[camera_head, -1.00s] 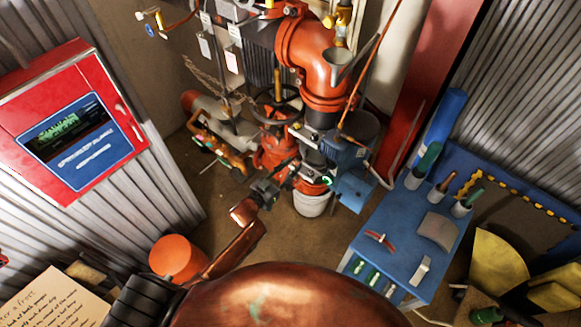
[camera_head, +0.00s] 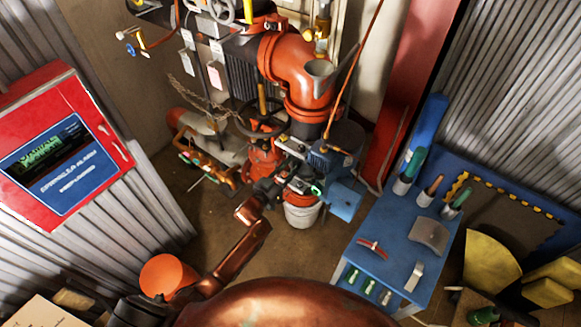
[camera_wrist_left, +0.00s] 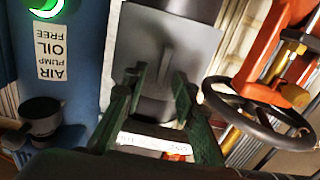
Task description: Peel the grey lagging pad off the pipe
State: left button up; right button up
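The grey lagging pad (camera_wrist_left: 165,48) is a flat grey sheet on the dark pipe in the left wrist view. Its lower part lies behind my fingers. My left gripper (camera_wrist_left: 160,80) has its two green fingers apart, with the tips in front of the pad's lower edge. Whether they touch it I cannot tell. My right gripper is not in view.
A black handwheel (camera_wrist_left: 257,112) on an orange valve is close to the right of my left gripper. A blue pump panel (camera_wrist_left: 82,70) is on its left. A white bucket (camera_head: 302,214) stands below. A blue table (camera_head: 385,262) with tools and a curved grey piece (camera_head: 428,236) is at right.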

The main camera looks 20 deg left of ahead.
pick_arm(q)
grip_shut()
dwell(0.7)
jog(key=shift+s, duration=0.1)
jog(key=p+v, duration=0.4)
jog(key=v, duration=0.4)
jog(key=shift+s+p, duration=0.3)
jog(key=shift+s, duration=0.05)
dwell(0.5)
jog(key=shift+a, duration=0.15)
